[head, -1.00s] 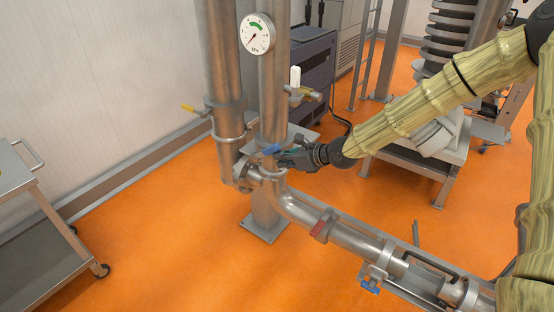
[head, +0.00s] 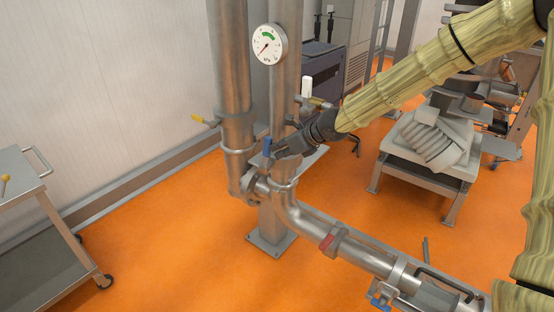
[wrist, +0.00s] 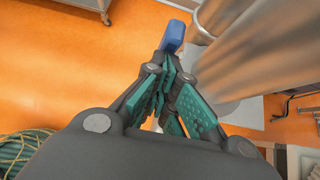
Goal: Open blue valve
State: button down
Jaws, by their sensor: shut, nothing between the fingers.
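A blue valve handle (head: 267,146) stands upright on the pipe joint left of centre in the head view. It also shows in the wrist view (wrist: 173,35), just beyond my fingertips. My gripper (head: 275,153) is shut and empty, with its tips right beside the handle. In the wrist view the green-padded fingers of my gripper (wrist: 170,62) come together close to the blue handle; I cannot tell whether they touch it. The valve body behind my gripper is partly hidden.
Two vertical steel pipes, one bearing a gauge (head: 270,44), stand beside the valve. A metal cart (head: 40,225) stands at the left. Orange floor is open between cart and pipes.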

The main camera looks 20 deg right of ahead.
jog(key=shift+w+a+r, duration=0.2)
jog(key=shift+w+a, duration=0.05)
jog(key=shift+w, duration=0.05)
dwell(0.5)
jog(key=shift+s+d+f+b, duration=0.1)
jog(key=shift+s+d+b, duration=0.2)
jog(key=shift+s, duration=0.05)
jog(key=s+d+r+p, duration=0.3)
jog(key=s+r, duration=0.2)
jog(key=r, duration=0.4)
jog(key=shift+d+r, duration=0.2)
jog(key=shift+d, duration=0.1)
dwell(0.6)
